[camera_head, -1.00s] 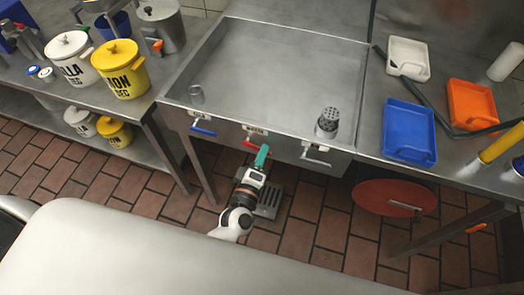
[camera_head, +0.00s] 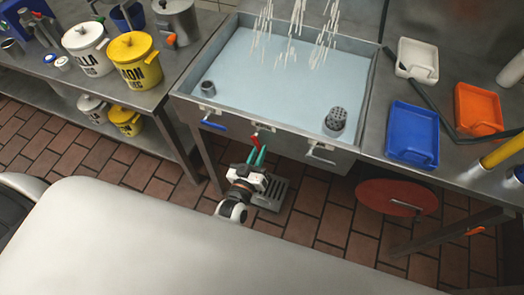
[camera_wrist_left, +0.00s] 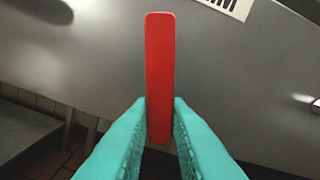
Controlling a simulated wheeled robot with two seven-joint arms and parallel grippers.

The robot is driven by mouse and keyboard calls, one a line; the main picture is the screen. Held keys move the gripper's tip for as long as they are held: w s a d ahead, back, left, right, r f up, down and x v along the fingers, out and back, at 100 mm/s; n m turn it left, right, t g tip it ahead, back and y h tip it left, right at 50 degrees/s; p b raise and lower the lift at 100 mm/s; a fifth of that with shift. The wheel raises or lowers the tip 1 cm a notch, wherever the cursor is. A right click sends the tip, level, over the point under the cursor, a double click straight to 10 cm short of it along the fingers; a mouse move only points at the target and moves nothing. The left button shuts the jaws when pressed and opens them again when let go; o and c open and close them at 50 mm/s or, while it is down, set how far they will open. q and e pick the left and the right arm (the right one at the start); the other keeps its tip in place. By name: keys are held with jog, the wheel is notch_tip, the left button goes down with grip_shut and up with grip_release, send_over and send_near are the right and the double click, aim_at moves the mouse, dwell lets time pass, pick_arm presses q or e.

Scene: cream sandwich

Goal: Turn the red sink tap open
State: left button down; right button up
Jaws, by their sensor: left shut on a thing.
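The red tap (camera_head: 256,138) is on the front panel of the sink, between a blue-handled tap and a white-handled one. Its handle points up and down in the head view. It fills the middle of the left wrist view (camera_wrist_left: 159,60) as an upright red bar. My left gripper (camera_head: 258,157) has teal fingers, also in the left wrist view (camera_wrist_left: 159,125), closed on the lower end of the red handle. The sink (camera_head: 366,90) holds pale blue water, and white streams fall into it from above. My right gripper is not in view.
The blue tap (camera_head: 213,126) is left of the red one and the white tap (camera_head: 318,156) is right. A metal cup (camera_head: 207,88) and a perforated cylinder (camera_head: 335,122) stand in the sink. Blue (camera_head: 412,134), orange (camera_head: 478,110) and white (camera_head: 417,60) trays lie on the right counter.

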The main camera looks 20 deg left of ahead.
pick_arm(q)
jog(key=shift+a+f+m+p, duration=0.15)
jog(key=shift+a+m, duration=0.2)
jog(key=shift+m, duration=0.45)
jog(key=shift+a+f+m+p, duration=0.15)
jog(key=shift+a+m, duration=0.2)
jog(key=shift+m, duration=0.45)
jog(key=c, duration=1.4)
grip_release()
jog(key=shift+o, duration=0.2)
jog(key=shift+r, duration=0.1)
jog(key=s+b, duration=0.1)
jog(key=s, duration=1.1)
jog(key=shift+a, duration=0.25)
